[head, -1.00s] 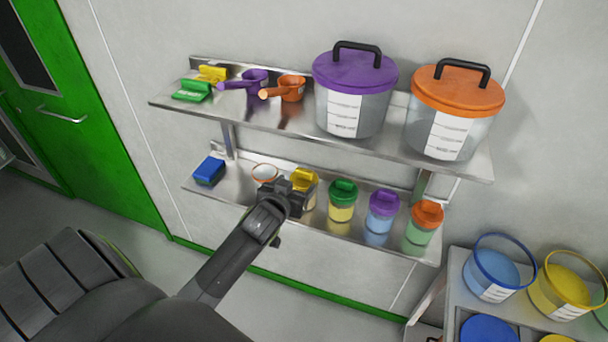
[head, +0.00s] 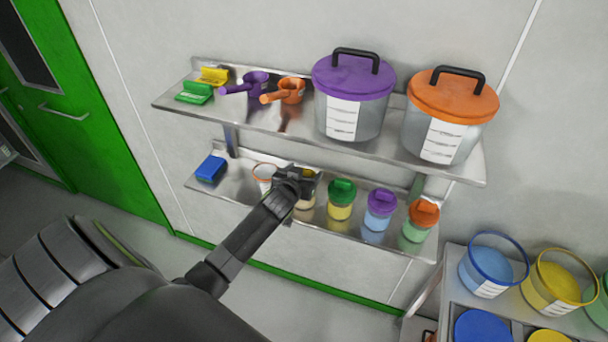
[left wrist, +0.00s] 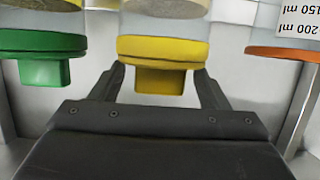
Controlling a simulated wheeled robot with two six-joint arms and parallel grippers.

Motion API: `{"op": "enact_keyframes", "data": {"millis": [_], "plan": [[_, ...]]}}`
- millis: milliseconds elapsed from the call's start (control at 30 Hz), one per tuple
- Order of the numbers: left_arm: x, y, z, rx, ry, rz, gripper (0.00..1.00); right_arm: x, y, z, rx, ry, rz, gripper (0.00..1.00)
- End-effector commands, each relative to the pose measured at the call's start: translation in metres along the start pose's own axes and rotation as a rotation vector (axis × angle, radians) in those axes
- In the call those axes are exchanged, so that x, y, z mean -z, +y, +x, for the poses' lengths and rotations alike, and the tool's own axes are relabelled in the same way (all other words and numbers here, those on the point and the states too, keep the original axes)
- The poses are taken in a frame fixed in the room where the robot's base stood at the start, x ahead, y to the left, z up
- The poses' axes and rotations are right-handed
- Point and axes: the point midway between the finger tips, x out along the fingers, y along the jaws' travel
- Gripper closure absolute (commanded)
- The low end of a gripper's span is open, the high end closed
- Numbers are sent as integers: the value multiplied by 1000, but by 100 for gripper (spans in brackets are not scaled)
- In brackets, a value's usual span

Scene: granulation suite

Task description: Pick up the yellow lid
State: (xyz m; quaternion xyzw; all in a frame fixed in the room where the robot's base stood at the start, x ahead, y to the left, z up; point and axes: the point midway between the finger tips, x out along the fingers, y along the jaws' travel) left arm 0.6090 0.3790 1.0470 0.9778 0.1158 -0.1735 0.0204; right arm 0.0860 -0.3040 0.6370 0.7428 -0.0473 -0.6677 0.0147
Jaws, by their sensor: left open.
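The yellow lid (left wrist: 158,50) sits on a clear jar and shows upside down in the left wrist view, its block-shaped knob pointing toward my gripper. My left gripper (left wrist: 160,76) is open, one finger on each side of the knob, with no visible grip on it. In the head view my left gripper (head: 300,178) is over the lower shelf and hides most of the lid and its jar. My right gripper is not in view.
On the lower shelf (head: 232,186), a green-lidded jar (head: 341,200) stands close on one side and an open orange-rimmed cup (head: 264,174) on the other. Purple- and orange-lidded jars stand farther right. The upper shelf (head: 228,115) holds scoops and two large lidded tubs.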

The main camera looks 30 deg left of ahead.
Motion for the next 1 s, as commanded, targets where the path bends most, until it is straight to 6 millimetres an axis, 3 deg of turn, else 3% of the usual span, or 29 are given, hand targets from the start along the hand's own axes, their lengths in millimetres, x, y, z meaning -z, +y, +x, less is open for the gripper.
{"op": "enact_keyframes", "data": {"millis": [333,700,1000], "plan": [[0,0,4,0,0,-1,31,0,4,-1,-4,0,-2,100],[-1,0,4,0,-1,-1,78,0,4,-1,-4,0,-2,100],[-2,0,3,1,-3,-1,79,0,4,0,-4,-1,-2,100]]}}
